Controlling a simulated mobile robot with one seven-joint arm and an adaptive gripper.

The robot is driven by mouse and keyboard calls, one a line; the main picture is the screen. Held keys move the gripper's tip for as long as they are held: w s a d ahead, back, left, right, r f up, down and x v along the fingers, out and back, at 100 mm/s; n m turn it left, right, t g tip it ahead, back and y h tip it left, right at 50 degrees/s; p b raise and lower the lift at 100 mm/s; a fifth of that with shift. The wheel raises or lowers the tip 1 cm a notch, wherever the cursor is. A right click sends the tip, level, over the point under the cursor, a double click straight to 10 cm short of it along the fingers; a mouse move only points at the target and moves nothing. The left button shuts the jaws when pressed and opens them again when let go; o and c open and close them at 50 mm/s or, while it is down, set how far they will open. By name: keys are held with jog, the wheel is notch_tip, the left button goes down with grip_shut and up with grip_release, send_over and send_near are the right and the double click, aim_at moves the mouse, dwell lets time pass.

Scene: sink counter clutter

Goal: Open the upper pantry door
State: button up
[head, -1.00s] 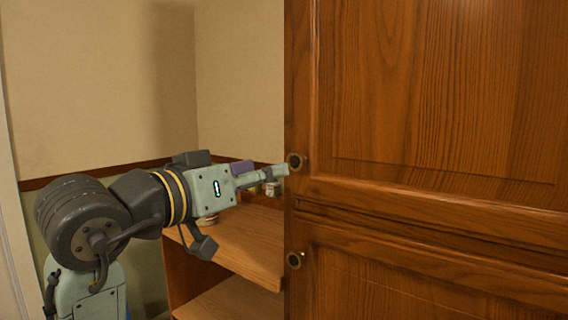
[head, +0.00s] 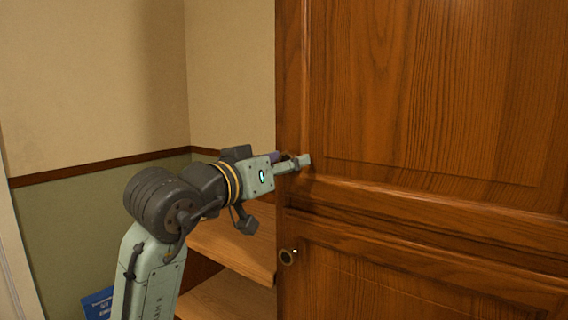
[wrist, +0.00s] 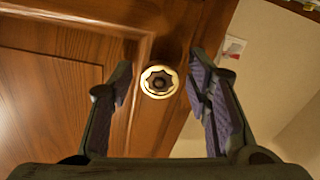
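The upper pantry door (head: 430,90) is brown wood with a raised panel and looks shut in the head view. Its round brass knob (wrist: 158,82) with a dark centre sits near the door's edge in the wrist view. My gripper (head: 300,162) is at the knob's place in the head view and hides most of the knob. In the wrist view my gripper (wrist: 162,85) is open, one finger on each side of the knob, with gaps on both sides. Whether the knob lies fully between the fingertips in depth is unclear.
The lower door (head: 420,285) with its own knob (head: 288,257) is below. Open wooden shelves (head: 235,245) stand left of the pantry under my arm. A blue object (head: 98,303) is low at the left. The wall side is clear above my arm.

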grip_shut()
dwell(0.3)
dwell(0.3)
